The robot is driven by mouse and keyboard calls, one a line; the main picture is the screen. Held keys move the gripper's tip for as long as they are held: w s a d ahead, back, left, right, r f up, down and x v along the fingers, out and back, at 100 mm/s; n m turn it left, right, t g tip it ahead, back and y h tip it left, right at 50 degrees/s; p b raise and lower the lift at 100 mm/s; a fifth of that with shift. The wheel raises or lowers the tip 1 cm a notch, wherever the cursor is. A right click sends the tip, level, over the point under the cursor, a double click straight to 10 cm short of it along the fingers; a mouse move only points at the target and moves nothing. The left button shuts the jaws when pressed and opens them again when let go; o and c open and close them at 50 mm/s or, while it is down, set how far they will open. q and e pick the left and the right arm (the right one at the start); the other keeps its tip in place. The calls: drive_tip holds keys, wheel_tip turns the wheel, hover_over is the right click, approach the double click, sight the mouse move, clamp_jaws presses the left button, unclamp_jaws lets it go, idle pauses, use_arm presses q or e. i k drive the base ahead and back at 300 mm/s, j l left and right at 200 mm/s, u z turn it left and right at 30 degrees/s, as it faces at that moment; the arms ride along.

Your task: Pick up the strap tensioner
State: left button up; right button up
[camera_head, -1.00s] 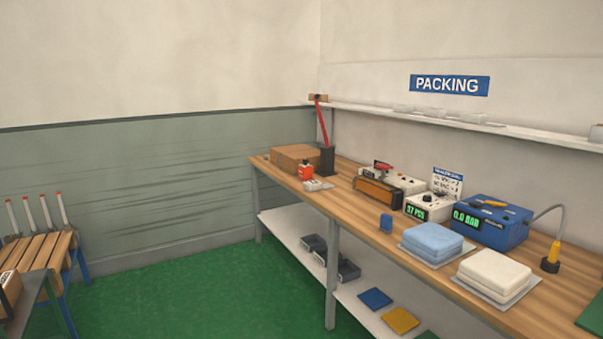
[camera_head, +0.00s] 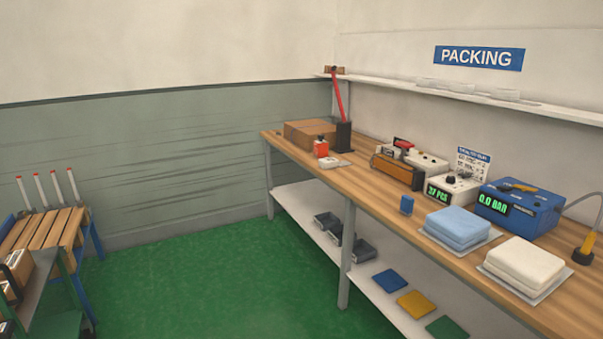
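I cannot tell for certain which item is the strap tensioner. A long red-handled tool (camera_head: 338,103) stands upright, slightly tilted, in a black holder (camera_head: 343,137) towards the far end of the wooden packing bench (camera_head: 385,203). A smaller red-handled item (camera_head: 403,144) lies farther along the bench, by a dark device with an orange-brown front (camera_head: 398,170); its lower part is partly hidden. Neither of my grippers is in view.
A slatted table (camera_head: 45,232) stands left. Green floor (camera_head: 200,285) between is clear.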

sight(320, 149)
drive_tip(key=i+u, duration=0.3)
drive_tip(key=i, duration=1.65)
